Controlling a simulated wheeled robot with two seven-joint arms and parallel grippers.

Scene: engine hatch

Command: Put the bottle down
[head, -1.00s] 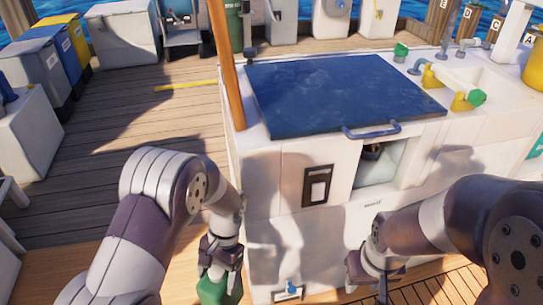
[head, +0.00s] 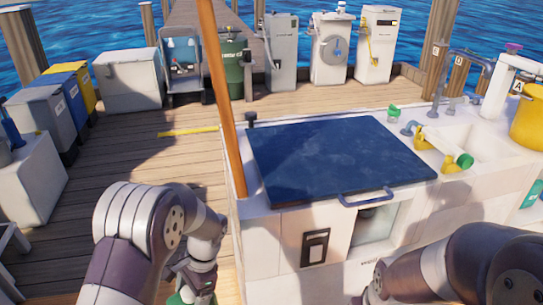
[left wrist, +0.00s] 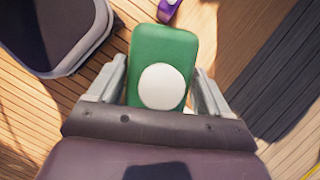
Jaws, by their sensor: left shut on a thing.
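The green bottle (left wrist: 163,45), with a round white patch on its face, is between the two fingers of my left gripper (left wrist: 160,88) in the left wrist view. The gripper is shut on it. In the head view my left gripper (head: 194,280) is low in the picture, left of the white hatch cabinet, and only a bit of the green bottle (head: 180,299) shows at the bottom edge. My right gripper (head: 370,297) is at the bottom edge in front of the cabinet; its fingers are cut off.
The white cabinet (head: 285,235) has a closed blue lid (head: 330,160) with a handle (head: 366,197). An orange-brown pole (head: 222,100) stands at its left corner. Bins (head: 75,85) and a white box (head: 130,80) line the left. Wooden deck (head: 130,150) is clear between.

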